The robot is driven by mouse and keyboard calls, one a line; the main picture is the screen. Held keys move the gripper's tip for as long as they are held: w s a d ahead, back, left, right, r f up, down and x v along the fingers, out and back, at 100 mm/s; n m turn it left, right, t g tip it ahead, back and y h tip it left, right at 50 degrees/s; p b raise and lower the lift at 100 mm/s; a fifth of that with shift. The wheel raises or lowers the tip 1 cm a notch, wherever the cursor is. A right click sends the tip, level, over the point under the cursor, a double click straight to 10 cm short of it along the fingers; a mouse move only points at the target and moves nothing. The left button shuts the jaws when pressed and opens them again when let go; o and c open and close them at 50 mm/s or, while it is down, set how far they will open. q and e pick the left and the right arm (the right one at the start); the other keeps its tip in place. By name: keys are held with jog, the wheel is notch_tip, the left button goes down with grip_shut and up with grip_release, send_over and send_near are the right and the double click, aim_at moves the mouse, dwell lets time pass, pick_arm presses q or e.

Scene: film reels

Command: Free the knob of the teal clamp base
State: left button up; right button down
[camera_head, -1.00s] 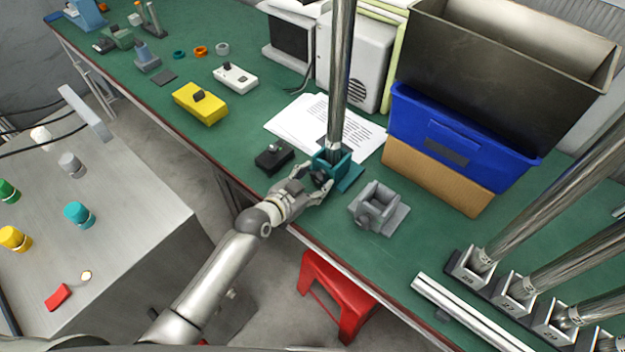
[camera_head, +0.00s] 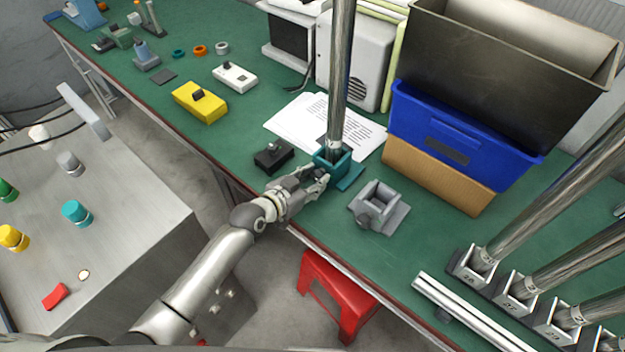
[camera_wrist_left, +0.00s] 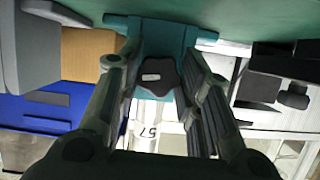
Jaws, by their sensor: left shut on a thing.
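The teal clamp base (camera_head: 346,166) stands near the front edge of the green bench, with a tall metal post (camera_head: 341,80) upright in it. It also shows in the left wrist view (camera_wrist_left: 155,28), with its dark knob (camera_wrist_left: 160,76) facing me between my fingers. My left gripper (camera_head: 324,176) is at the front side of the base, shut on the knob. In the head view the fingers mostly hide the knob. In the left wrist view, a pale part marked 57 (camera_wrist_left: 150,133) shows beyond the knob. My right gripper is not in view.
A grey clamp base (camera_head: 380,207) stands to the right, and a small black box (camera_head: 273,155) to the left. Papers (camera_head: 297,123) lie behind. A blue bin (camera_head: 420,120) and more posts in holders are at the right. A red stool (camera_head: 337,292) is below the edge.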

pick_arm(q)
jog(key=shift+a+f+n+g+h+b, duration=0.1)
jog(key=shift+f+n+g+h+b, duration=0.1)
jog(key=shift+n+h+b, duration=0.3)
jog(key=shift+f+n+g+h+b, duration=0.1)
jog(key=shift+n+g+h+b, duration=0.1)
jog(key=shift+n+b, duration=0.45)
jog(key=shift+r+n+g+h+b, duration=0.25)
jog(key=shift+n+h+b, duration=0.35)
jog(key=shift+b, duration=0.65)
jog(key=o, duration=1)
jog(key=shift+o, duration=0.2)
jog(key=shift+r, duration=0.3)
notch_tip(320, 180, up, 9)
jog(key=shift+r, duration=0.2)
